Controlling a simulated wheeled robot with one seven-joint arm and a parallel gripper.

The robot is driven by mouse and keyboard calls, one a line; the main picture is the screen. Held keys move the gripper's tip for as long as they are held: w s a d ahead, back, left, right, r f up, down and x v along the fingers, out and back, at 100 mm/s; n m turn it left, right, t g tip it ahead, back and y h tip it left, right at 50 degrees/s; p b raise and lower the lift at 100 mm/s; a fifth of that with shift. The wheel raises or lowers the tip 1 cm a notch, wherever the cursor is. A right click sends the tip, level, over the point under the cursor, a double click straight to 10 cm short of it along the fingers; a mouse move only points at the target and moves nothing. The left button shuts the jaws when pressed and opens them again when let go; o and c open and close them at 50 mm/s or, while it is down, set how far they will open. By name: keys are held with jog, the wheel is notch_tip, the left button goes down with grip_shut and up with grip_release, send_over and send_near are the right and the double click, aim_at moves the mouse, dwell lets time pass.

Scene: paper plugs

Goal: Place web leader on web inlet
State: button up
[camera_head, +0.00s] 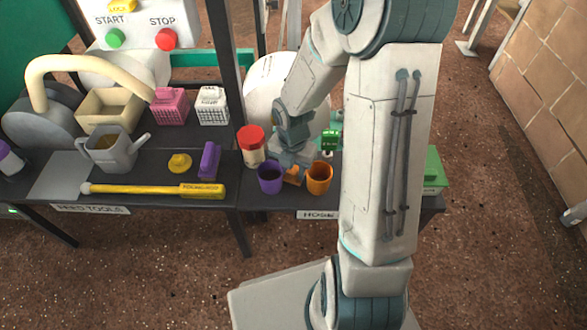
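Nothing in the camera_head view carries a readable name of web leader or web inlet, so I cannot tell which things they are. A cream curved tube (88,63) arches over the back left of the tables, by a grey roll (42,118) and an open beige box (98,112). My gripper (292,164) points down over the right-hand table, behind and between a purple cup (270,178) and an orange cup (320,178). A small orange-brown piece (293,177) shows just below it. The fingertips are too small and partly hidden, so I cannot tell whether they hold it.
A red-lidded jar (251,146) stands close left of my gripper, a green item (331,140) close right. A grey watering can (108,149), yellow-handled tool (155,189), purple block (209,160), pink basket (170,106) and white basket (212,106) occupy the left side. My arm hides part of the right table.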

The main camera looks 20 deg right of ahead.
notch_tip(320, 180, up, 12)
jog(key=p, duration=0.6)
jog(key=s+r+m, duration=0.5)
jog(key=s+m, duration=0.1)
jog(key=m, duration=0.8)
jog(key=s+r+m+t, duration=0.1)
jog(key=s+r+m, duration=0.5)
jog(key=m, duration=0.7)
jog(key=shift+s+a+r+m, duration=0.15)
jog(key=shift+s+a+m, duration=0.25)
jog(key=shift+s, duration=0.15)
